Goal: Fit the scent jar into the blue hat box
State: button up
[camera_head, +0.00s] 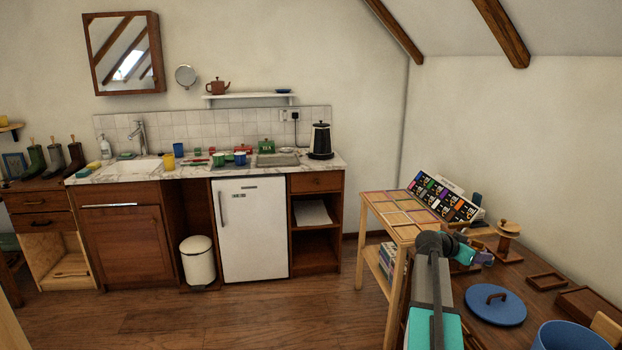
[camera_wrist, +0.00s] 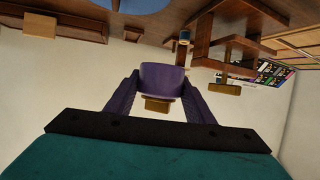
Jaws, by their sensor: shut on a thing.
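In the wrist view, the scent jar (camera_wrist: 162,76), a small purple vessel with a brown lid or stopper (camera_wrist: 157,105), sits between the two dark purple fingers of my gripper (camera_wrist: 160,92). The fingers are shut on it, and it is held in the air. In the head view, the open blue hat box (camera_head: 570,337) stands at the bottom right, cut off by the frame edge, with its inside mostly hidden. Its blue round lid (camera_head: 495,305) lies flat on the desk to the left of the box. The jar is hard to make out in the head view.
The brown desk (camera_head: 535,278) also holds wooden trays (camera_head: 546,282), a wooden spool-like stand (camera_head: 508,236) and a brown box (camera_head: 590,305). A light wooden shelf table (camera_head: 392,224) with a display of coloured packets (camera_head: 445,196) stands behind. The floor is open on the left.

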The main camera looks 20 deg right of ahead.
jog(key=w+a+r+n+t+y, duration=0.1)
jog(key=w+a+n+t, duration=0.15)
jog(key=w+a, duration=0.7)
jog(key=w+a+r+n+t+p, duration=0.1)
jog(key=w+a+r+n+t, duration=0.15)
jog(key=w+a, duration=0.65)
jog(key=w+a+r+n+t+y, duration=0.1)
jog(key=w+a+n+t, duration=0.2)
jog(key=a, duration=1.1)
jog(key=w+a+r+n+t+y, duration=0.1)
jog(key=a+r+n+y, duration=0.1)
jog(key=a, duration=0.9)
jog(key=w+a+r+n+t+y, duration=0.2)
jog(key=a+n+y, duration=0.2)
jog(key=a, duration=0.8)
jog(key=w+a+r+n+t+y, duration=0.1)
jog(key=a+y, duration=0.4)
jog(key=a, duration=0.6)
jog(key=shift+w+a+r+n+t+p, duration=0.35)
jog(key=shift+n+t, duration=0.35)
jog(key=shift+n, duration=0.7)
jog(key=shift+d, duration=0.15)
